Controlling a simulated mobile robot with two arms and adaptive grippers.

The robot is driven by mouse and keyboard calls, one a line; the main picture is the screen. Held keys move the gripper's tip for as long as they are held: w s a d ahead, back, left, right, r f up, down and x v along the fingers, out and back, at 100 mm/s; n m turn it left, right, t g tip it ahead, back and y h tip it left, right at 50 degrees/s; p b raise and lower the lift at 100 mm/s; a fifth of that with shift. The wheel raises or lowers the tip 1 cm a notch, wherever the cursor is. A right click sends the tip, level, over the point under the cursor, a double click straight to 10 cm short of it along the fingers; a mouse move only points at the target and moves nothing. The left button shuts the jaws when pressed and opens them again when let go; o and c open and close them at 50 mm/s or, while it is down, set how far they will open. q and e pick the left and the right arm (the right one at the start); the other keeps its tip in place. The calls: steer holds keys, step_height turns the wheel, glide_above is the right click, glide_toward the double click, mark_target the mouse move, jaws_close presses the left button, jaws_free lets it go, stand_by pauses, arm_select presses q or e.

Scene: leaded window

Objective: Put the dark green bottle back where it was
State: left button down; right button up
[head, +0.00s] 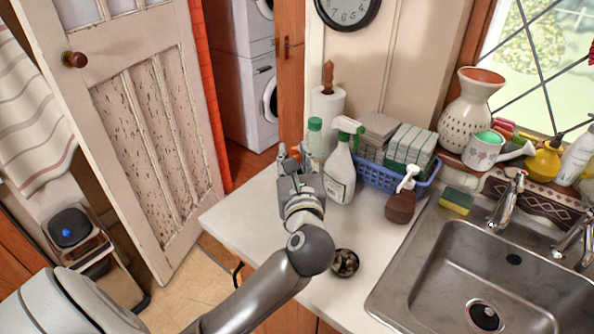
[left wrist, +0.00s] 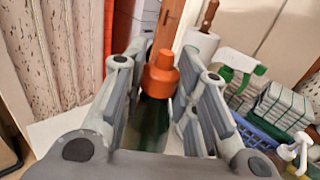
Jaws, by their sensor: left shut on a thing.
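My left gripper (head: 294,163) is over the far left part of the counter, with its fingers pointing away from me. It is shut on the dark green bottle (left wrist: 150,122), which has an orange cap (left wrist: 160,74). In the left wrist view the bottle stands between the two fingers (left wrist: 155,105), with its cap above them. In the head view the fingers hide nearly all of the bottle. I cannot tell whether its base touches the counter. My right gripper is in neither view.
Close right of the gripper stand a white spray bottle (head: 340,172), a green-capped bottle (head: 315,138) and a paper roll (head: 327,105). A blue basket (head: 385,180), a brown pump bottle (head: 401,205) and the sink (head: 420,265) lie further right.

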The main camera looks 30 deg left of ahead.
mark_target(297, 172)
arm_select(q)
steer(key=shift+w+f, duration=0.35)
steer(key=shift+w, duration=0.1)
step_height(297, 172, down, 4)
steer(key=shift+w+a+r+p, duration=0.1)
steer(key=shift+w+r+p, duration=0.1)
steer(key=shift+p, duration=0.4)
steer(key=shift+f, duration=0.2)
steer(key=c, duration=1.1)
jaws_free()
steer(key=shift+c, duration=0.2)
steer(key=shift+s, duration=0.1)
steer(key=shift+r, duration=0.1)
